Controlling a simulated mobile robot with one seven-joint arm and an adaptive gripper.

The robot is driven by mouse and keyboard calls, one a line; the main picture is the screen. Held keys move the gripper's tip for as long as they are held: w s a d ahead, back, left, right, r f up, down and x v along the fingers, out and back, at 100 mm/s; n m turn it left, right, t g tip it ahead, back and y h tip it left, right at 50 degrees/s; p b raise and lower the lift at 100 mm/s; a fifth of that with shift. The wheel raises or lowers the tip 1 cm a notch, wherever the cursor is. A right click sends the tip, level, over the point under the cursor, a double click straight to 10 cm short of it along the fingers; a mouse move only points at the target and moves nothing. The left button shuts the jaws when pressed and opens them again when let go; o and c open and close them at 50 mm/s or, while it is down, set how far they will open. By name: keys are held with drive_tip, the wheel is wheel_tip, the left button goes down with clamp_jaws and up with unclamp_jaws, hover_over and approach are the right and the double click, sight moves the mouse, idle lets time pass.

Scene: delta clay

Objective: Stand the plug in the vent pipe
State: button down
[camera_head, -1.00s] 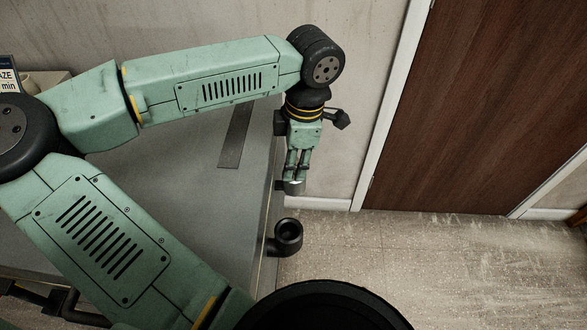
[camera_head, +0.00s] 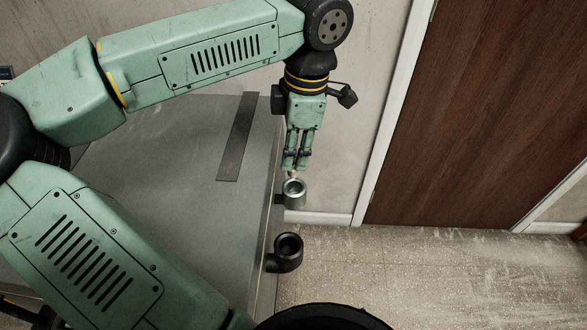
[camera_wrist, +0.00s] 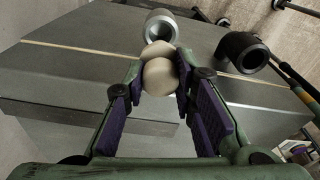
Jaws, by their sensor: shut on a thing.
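My gripper (camera_head: 294,168) is shut on a pale cream plug (camera_wrist: 160,76), which shows between the purple-padded fingers in the wrist view as a rounded body with a second pale part beyond it. In the head view the plug is almost wholly hidden by the fingers. A grey metal pipe (camera_head: 294,194) with an open, upward mouth is fixed at the bench's right edge, just below the fingertips in the picture. It also shows in the wrist view (camera_wrist: 161,24), just beyond the plug. The plug appears outside its mouth. I cannot tell whether they touch.
A black elbow pipe (camera_head: 288,246) with an open mouth stands on the same edge, nearer to me; it shows right in the wrist view (camera_wrist: 243,50). A dark flat strip (camera_head: 239,135) lies on the grey bench (camera_head: 185,150). Floor and a brown door lie to the right.

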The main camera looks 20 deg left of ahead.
drive_tip(key=shift+r+p, duration=0.6)
drive_tip(key=shift+r, duration=1.85)
drive_tip(key=shift+f, duration=0.15)
